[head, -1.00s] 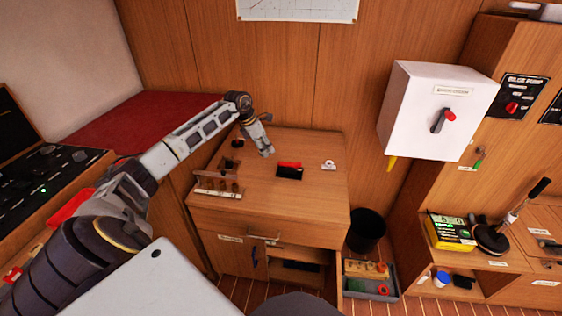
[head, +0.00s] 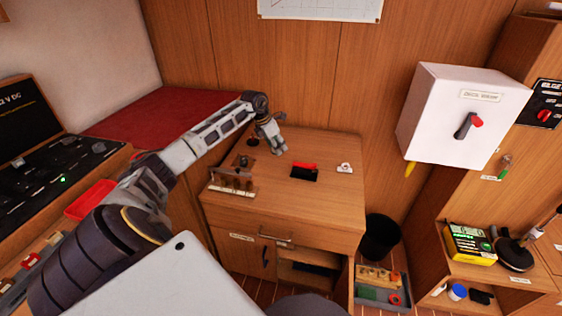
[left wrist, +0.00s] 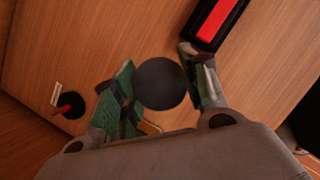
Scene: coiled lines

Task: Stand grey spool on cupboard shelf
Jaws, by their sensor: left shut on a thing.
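In the left wrist view a dark grey round thing, which looks like the grey spool (left wrist: 161,84), sits between the green-padded fingers of my left gripper (left wrist: 158,64). The left gripper is shut on it. In the head view the left gripper (head: 275,146) is above the back of the wooden cabinet top (head: 335,200); the spool is hard to make out there. The cupboard shelf (head: 300,257) appears to be the open compartment low in the cabinet front, with a dark blue thing inside. My right gripper is not in view.
On the cabinet top are a black tray with a red thing (head: 304,171), a wooden rack (head: 232,181) and a white fitting (head: 345,168). A black bin (head: 381,237) and a grey crate (head: 398,296) stand to the right. A white switch box (head: 463,115) juts from the wall.

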